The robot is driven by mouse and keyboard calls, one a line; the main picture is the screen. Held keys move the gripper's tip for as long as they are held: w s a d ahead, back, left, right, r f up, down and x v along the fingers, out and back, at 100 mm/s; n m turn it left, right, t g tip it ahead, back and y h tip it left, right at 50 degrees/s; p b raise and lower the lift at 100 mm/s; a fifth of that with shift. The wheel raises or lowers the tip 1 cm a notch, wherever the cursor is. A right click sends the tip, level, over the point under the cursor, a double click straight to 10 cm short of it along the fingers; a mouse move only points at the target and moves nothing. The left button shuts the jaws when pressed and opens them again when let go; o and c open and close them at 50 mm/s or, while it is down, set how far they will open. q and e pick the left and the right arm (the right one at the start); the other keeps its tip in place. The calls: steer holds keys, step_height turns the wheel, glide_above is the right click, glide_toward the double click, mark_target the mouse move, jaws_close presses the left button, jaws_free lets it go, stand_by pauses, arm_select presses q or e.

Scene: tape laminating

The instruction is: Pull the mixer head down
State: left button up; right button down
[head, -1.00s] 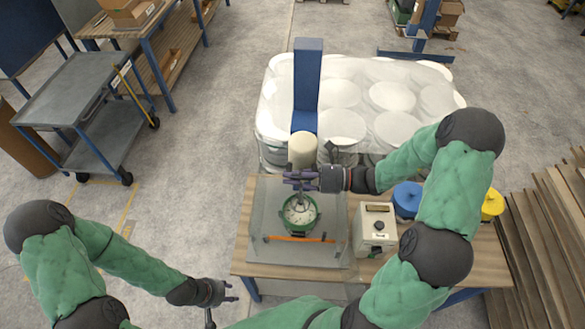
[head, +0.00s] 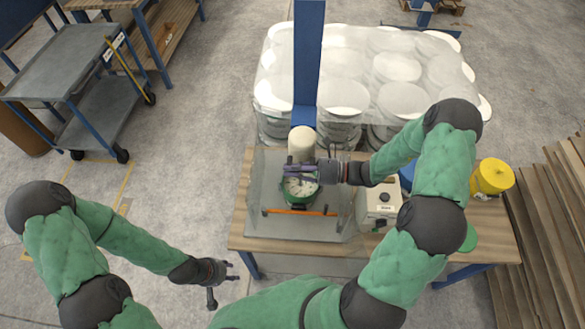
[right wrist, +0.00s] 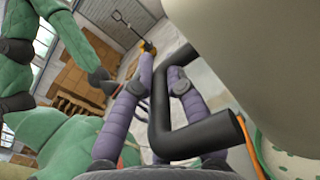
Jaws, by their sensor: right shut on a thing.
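The mixer head (head: 302,141) is a cream cylinder in front of a blue column, low over a green bowl (head: 313,194) with pale contents. My right gripper (head: 288,170) reaches in from the right just above the bowl and covers part of it. In the right wrist view a bent black handle (right wrist: 160,115) runs between its purple fingers, with the cream head (right wrist: 255,45) beside it. The right gripper is shut on this handle. My left gripper (head: 232,272) is open and empty, left of the table's front edge.
The bowl stands inside a clear guard on the wooden table (head: 425,240), with an orange-red bar (head: 300,211) in front. A control box (head: 378,203) and a yellow container (head: 493,177) stand to the right. Wrapped white drums (head: 400,70) stand behind, a grey cart (head: 75,65) left.

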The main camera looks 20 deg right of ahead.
steer(key=shift+s+f, duration=0.1)
steer(key=shift+f, duration=0.15)
steer(key=c, duration=1.4)
jaws_free()
steer(key=shift+o, duration=0.8)
steer(key=v, duration=1.2)
